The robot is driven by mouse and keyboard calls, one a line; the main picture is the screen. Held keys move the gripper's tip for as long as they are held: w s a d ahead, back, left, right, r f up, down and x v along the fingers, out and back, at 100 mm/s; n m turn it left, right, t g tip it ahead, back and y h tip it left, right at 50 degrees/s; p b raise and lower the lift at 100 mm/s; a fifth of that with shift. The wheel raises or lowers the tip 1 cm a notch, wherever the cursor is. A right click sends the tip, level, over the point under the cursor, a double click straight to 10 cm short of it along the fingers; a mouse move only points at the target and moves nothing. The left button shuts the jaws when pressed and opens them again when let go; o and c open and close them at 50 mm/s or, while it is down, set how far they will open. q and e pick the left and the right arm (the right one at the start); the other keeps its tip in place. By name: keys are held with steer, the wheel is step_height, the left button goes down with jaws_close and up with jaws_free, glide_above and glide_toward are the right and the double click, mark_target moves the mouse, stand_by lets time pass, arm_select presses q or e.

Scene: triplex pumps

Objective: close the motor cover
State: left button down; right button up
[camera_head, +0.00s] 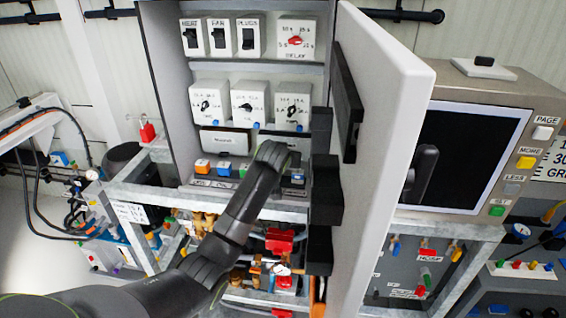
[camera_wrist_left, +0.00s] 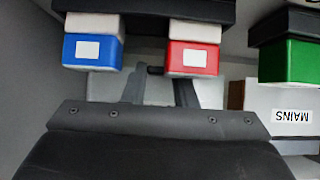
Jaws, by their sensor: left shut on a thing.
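A large white door panel (camera_head: 390,130) stands open at the right side of the grey cabinet. It looks like the motor cover, with black blocks along its inner side and a dark handle-like part (camera_head: 423,172) on its far side. My left arm reaches in from the left to the lower part of the cabinet, clear of the door; its wrist hides the gripper in the head view. In the left wrist view the fingers of my left gripper (camera_wrist_left: 160,90) are shut around a small dark part, mostly hidden, just below a blue block (camera_wrist_left: 92,52) and a red block (camera_wrist_left: 194,57). My right gripper is not in view.
The grey cabinet (camera_head: 160,60) holds several switches and dials. A monitor (camera_head: 470,150) with coloured buttons stands close behind the door at the right. Metal frames with pipes and red valves (camera_head: 280,240) lie below.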

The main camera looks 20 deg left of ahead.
arm_select(q)
steer(key=c, duration=1.2)
jaws_free()
steer(key=shift+w, duration=0.1)
steer(key=shift+o, duration=0.2)
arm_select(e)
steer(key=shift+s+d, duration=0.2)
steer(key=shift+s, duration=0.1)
arm_select(q)
steer(key=shift+s+d+r, duration=0.15)
steer(key=shift+s+r, duration=0.2)
steer(key=shift+s, duration=0.15)
steer(key=b+v, duration=0.3)
steer(key=v, duration=1.3)
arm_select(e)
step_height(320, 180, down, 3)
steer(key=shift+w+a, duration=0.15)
